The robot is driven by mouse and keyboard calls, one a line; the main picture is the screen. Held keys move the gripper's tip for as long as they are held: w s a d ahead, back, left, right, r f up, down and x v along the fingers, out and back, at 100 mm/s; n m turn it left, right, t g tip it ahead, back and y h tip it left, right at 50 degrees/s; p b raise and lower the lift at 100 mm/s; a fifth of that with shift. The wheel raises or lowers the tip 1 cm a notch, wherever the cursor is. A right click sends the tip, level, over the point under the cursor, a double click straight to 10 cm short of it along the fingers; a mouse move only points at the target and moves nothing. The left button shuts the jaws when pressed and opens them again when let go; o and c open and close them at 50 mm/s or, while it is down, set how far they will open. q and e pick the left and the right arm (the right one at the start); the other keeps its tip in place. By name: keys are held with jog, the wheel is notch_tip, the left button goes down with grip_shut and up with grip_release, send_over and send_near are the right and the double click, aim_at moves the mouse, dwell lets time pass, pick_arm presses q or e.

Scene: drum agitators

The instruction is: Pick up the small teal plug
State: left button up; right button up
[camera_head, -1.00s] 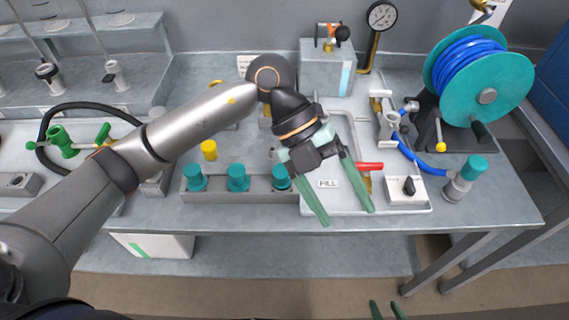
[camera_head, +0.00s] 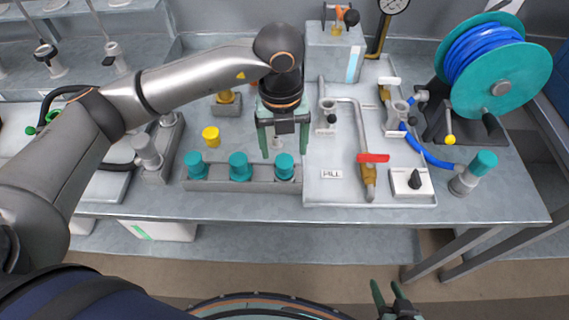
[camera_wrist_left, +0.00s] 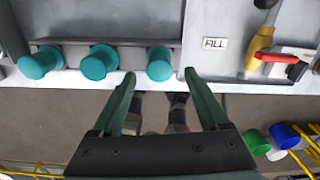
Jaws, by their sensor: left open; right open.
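Three teal plugs (camera_head: 194,166) (camera_head: 240,170) (camera_head: 284,168) stand in a row in a grey rack (camera_head: 215,185) at the front of the bench. My left gripper (camera_head: 284,153) is open and empty, above the right-hand plug. In the left wrist view, that plug (camera_wrist_left: 160,64) appears between the fingertips (camera_wrist_left: 160,74), with the other two (camera_wrist_left: 98,62) (camera_wrist_left: 40,63) to the left. My right gripper (camera_head: 387,288) is open at the bottom edge, away from the bench.
A tray labelled FILL (camera_head: 331,174) with pipes and a red-handled valve (camera_head: 373,158) lies right of the rack. A yellow cap (camera_head: 211,136) stands behind the rack. A teal hose reel (camera_head: 500,85) and a teal-topped fitting (camera_head: 484,162) are at right.

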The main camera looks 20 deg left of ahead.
aim_at(284, 159)
pick_arm(q)
notch_tip(284, 159, down, 5)
jog(key=shift+p, duration=0.4)
grip_shut()
dwell(0.4)
